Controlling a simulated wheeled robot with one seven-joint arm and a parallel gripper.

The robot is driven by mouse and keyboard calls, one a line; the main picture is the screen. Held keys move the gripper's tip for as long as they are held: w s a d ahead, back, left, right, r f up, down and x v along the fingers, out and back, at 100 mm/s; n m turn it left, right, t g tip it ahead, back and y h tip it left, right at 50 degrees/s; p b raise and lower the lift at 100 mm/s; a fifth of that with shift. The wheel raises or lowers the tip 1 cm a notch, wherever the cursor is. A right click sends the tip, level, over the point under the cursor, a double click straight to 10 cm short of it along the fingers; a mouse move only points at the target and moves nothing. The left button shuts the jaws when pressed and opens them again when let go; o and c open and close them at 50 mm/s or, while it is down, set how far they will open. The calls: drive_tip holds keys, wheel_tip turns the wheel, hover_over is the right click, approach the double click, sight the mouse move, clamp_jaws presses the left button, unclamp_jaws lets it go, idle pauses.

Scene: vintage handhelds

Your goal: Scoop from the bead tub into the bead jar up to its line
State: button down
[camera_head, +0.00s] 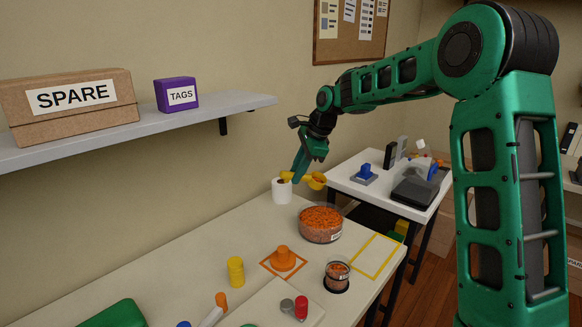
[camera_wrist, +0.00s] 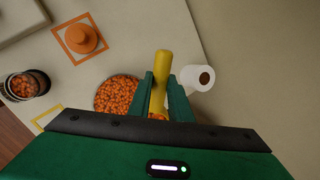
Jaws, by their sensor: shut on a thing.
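The bead tub (camera_head: 321,218) is a wide clear round tub of orange beads on the table; it also shows in the wrist view (camera_wrist: 117,96). The bead jar (camera_head: 338,276) is a smaller clear jar with orange beads inside, in a dark base, nearer the front; it is at the left in the wrist view (camera_wrist: 20,86). Its line cannot be made out. My gripper (camera_head: 297,175) is shut on the handle of the yellow scoop (camera_head: 317,181), raised above the table behind the tub. Some orange shows in the scoop's bowl, mostly hidden in the wrist view.
A white roll (camera_head: 282,191) stands close beside the scoop's handle end. An orange knob (camera_head: 283,259) sits in an orange square. A yellow outlined square (camera_head: 372,256) is empty on the right. A second table stands behind.

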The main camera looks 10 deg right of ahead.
drive_tip(key=shift+w+d, duration=0.15)
drive_tip(key=shift+w, duration=0.05)
idle(0.3)
drive_tip(key=shift+s+f+t, duration=0.15)
drive_tip(key=shift+f+t, duration=0.1)
drive_tip(key=shift+f, duration=0.65)
drive_tip(key=shift+s+f+t, duration=0.1)
drive_tip(key=shift+f+t, duration=0.15)
drive_tip(key=shift+f, duration=0.65)
drive_tip(key=shift+s+f, duration=0.1)
drive_tip(key=shift+s+f+n+t+y, duration=0.35)
drive_tip(key=shift+s+t, duration=0.35)
drive_tip(key=shift+t, duration=1.15)
drive_tip(key=shift+s+n+t+y, duration=0.1)
drive_tip(key=shift+s+n+t, duration=0.45)
drive_tip(key=shift+t, duration=1.25)
drive_tip(key=shift+s+f+n+t+y, duration=0.25)
drive_tip(key=shift+s+t, duration=0.55)
drive_tip(key=shift+t, duration=1.05)
drive_tip(key=shift+s+a+t, duration=0.1)
drive_tip(key=shift+a+t, duration=0.1)
drive_tip(key=shift+t, duration=0.2)
